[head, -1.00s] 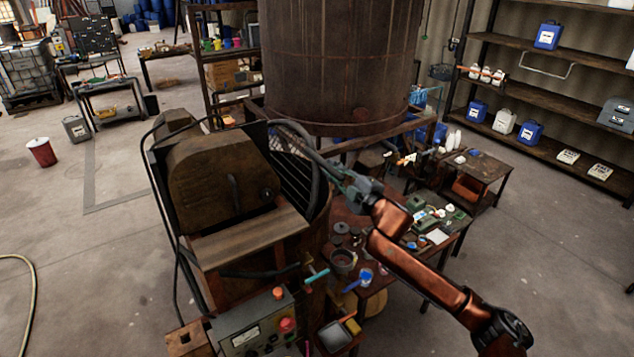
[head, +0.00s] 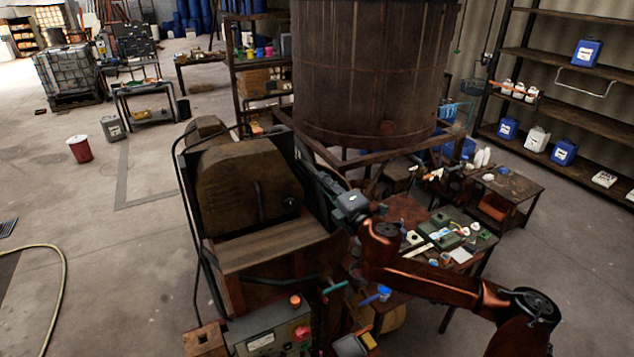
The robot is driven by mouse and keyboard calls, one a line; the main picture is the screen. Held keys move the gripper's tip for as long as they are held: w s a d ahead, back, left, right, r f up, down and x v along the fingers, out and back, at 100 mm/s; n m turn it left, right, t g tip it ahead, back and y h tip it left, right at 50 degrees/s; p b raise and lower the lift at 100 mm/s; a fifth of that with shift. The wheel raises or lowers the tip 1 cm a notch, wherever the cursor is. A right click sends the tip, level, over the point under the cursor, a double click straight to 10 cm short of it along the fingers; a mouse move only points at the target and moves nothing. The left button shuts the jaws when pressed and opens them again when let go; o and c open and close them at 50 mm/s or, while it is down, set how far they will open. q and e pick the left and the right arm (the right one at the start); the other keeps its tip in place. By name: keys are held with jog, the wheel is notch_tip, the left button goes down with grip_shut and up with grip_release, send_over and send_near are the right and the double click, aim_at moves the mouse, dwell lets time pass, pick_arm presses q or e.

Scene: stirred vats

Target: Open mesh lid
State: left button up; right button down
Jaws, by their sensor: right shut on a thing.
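The mesh lid (head: 311,178) shows as a narrow dark slanted shape beside the brown machine housing (head: 245,190). It is seen nearly edge-on, so its mesh and exact tilt are hard to make out. My right gripper (head: 327,184) is shut on the lid's edge or handle, at the lid's right side; the fingertips are small and dark against it. My copper right arm reaches in from the lower right. The vat opening beneath the lid is hidden by the housing and my arm. My left gripper is not in view.
A large rusty tank (head: 370,75) stands on a frame just behind. A cluttered worktable (head: 405,208) lies under and beyond my right arm. A control box (head: 265,338) with red and orange buttons is in front. The floor at left is open.

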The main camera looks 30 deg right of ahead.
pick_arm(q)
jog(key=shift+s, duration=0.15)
pick_arm(e)
jog(key=shift+r, duration=0.15)
jog(key=c, duration=1.8)
grip_release()
jog(key=shift+c, duration=0.2)
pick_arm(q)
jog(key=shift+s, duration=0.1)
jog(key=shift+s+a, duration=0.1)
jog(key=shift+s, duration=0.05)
pick_arm(e)
jog(key=shift+f, duration=0.2)
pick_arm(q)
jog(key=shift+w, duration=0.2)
pick_arm(e)
jog(key=s, duration=0.8)
jog(key=s+a, duration=0.1)
jog(key=s, duration=0.3)
jog(key=shift+d, duration=0.1)
